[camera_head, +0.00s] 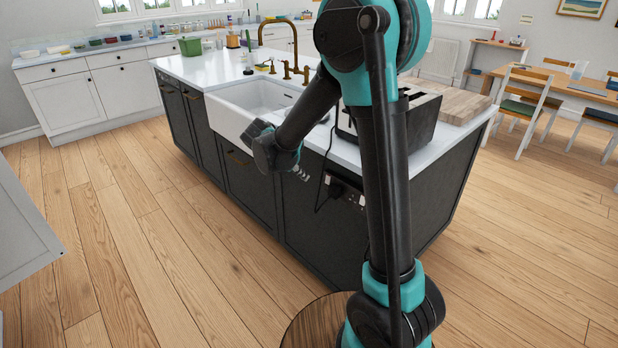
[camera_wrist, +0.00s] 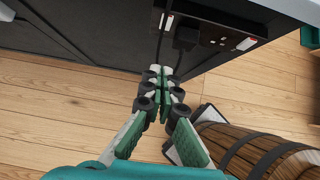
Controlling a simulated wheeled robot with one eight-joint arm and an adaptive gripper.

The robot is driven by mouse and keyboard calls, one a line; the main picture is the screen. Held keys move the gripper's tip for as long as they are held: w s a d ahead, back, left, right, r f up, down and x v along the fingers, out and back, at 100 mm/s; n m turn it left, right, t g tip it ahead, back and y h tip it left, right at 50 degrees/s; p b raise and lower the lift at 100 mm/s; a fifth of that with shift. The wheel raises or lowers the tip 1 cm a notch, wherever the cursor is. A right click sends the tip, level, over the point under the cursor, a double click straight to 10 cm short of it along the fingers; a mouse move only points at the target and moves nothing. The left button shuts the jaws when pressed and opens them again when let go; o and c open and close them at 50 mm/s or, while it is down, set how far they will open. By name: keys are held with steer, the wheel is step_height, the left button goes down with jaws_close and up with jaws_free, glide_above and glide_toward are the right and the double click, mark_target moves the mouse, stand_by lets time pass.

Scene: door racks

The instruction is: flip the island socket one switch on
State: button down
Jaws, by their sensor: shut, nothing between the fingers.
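The island socket (camera_head: 346,191) is a dark plate on the island's black side panel, below the worktop. In the wrist view the socket plate (camera_wrist: 218,36) runs along the top, with a black plug (camera_wrist: 186,38) in its left part. A white rocker with a red mark (camera_wrist: 166,21) shows at the plate's left end, and another (camera_wrist: 246,43) at its right end. Which one is switch one, and its position, I cannot tell. My gripper (camera_head: 303,174) is shut and empty, left of the socket. In the wrist view its fingertips (camera_wrist: 160,72) lie below the plate's left end, apparently apart from it.
A black toaster (camera_head: 415,118) stands on the worktop above the socket, and a black cord hangs beside the socket. A white sink (camera_head: 250,105) is set into the island. The floor at left is clear.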

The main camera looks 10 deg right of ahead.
mark_target(327, 181)
steer(key=w+d+r+x, duration=0.1)
steer(key=x, duration=1)
steer(key=shift+w+d+r, duration=0.2)
steer(key=shift+w+d, duration=0.05)
steer(key=shift+d, duration=0.25)
steer(key=shift+w+d+f, duration=0.1)
steer(key=shift+w+d, duration=0.1)
steer(key=shift+r, duration=0.85)
